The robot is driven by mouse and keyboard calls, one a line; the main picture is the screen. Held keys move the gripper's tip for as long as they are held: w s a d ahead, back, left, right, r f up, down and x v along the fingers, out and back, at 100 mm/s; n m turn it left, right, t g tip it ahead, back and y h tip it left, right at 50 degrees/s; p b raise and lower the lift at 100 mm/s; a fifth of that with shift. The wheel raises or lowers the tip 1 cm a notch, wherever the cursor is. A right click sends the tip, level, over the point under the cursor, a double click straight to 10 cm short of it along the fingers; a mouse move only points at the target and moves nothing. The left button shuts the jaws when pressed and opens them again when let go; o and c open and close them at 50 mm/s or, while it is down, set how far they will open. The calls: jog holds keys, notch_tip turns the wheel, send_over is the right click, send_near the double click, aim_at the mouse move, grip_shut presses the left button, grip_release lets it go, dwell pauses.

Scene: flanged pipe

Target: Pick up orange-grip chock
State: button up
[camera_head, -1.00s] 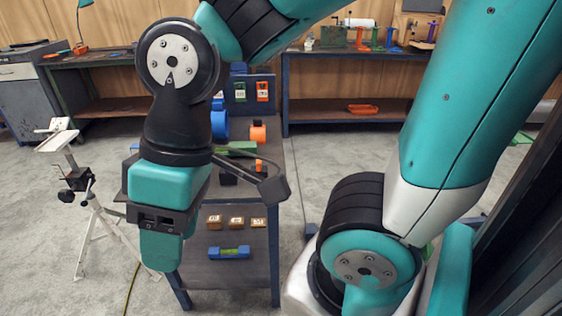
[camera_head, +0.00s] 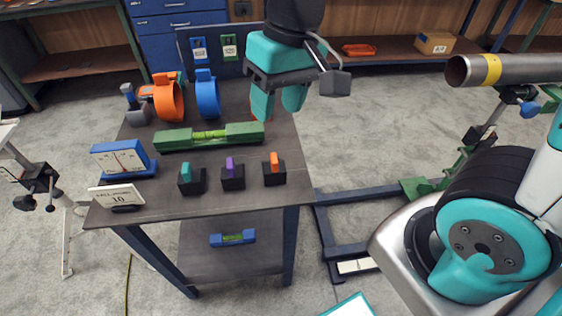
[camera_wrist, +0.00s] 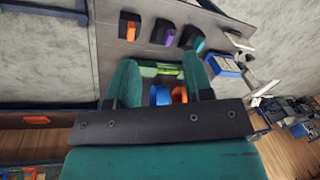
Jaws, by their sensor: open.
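The orange-grip chock (camera_head: 274,170) is a small black block with an upright orange grip. It stands at the right end of a row of three chocks on the dark table (camera_head: 290,185), near the front edge. My gripper (camera_head: 279,112) is open and empty, above the table and behind the chock, apart from it. In the wrist view the orange-grip chock (camera_wrist: 130,27) shows at the top, above and left of my open fingers (camera_wrist: 163,82). Its grip is in plain sight in both views.
A purple-grip chock (camera_head: 232,175) and a teal-grip chock (camera_head: 190,180) stand to its left. A green level (camera_head: 209,136) lies behind the row. Orange (camera_head: 167,98) and blue (camera_head: 207,94) clamps stand further back. A metal pipe (camera_head: 520,69) is at the right.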

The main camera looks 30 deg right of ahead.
jog(key=w+d+f+m+h, duration=0.25)
jog(key=w+f+m, duration=0.3)
jog(key=w, duration=0.45)
send_over(273, 154)
notch_tip(273, 154, down, 11)
jog(key=shift+w+a+r, duration=0.1)
jog(key=shift+w+r, duration=0.05)
jog(key=shift+r, duration=0.05)
jog(key=shift+f+p, duration=0.55)
jog(key=shift+f, duration=2.45)
grip_shut()
